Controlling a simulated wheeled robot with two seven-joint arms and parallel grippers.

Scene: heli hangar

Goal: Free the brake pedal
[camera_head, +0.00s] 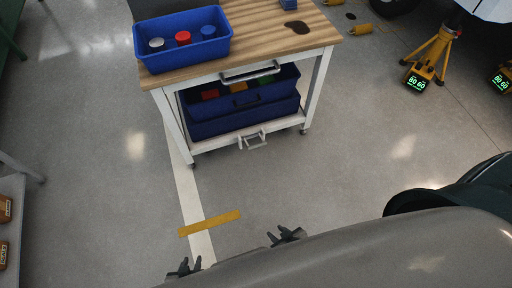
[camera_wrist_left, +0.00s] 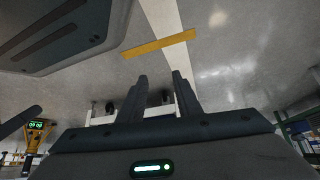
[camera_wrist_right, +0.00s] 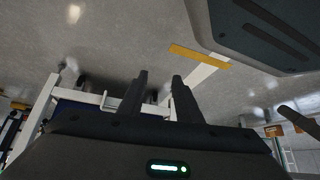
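The brake pedal (camera_head: 253,141) is a light grey metal bracket low on the front of the wheeled cart (camera_head: 248,132), just below the bottom shelf edge. It looks tilted out over the floor; whether it is pressed down cannot be told. My left gripper (camera_head: 185,268) and right gripper (camera_head: 287,236) are near the bottom of the head view, well apart from the cart and pedal. Both are empty, with a gap between the fingers, seen in the left wrist view (camera_wrist_left: 161,80) and right wrist view (camera_wrist_right: 160,79). The cart's frame shows partly behind the fingers in both wrist views.
A blue bin (camera_head: 183,46) with several capped containers stands on the wooden top beside a dark stain (camera_head: 297,27). Blue bins (camera_head: 242,118) fill the lower shelf. A yellow jack stand (camera_head: 430,62) stands right. Grey floor with a yellow strip (camera_head: 209,223) is clear before the cart.

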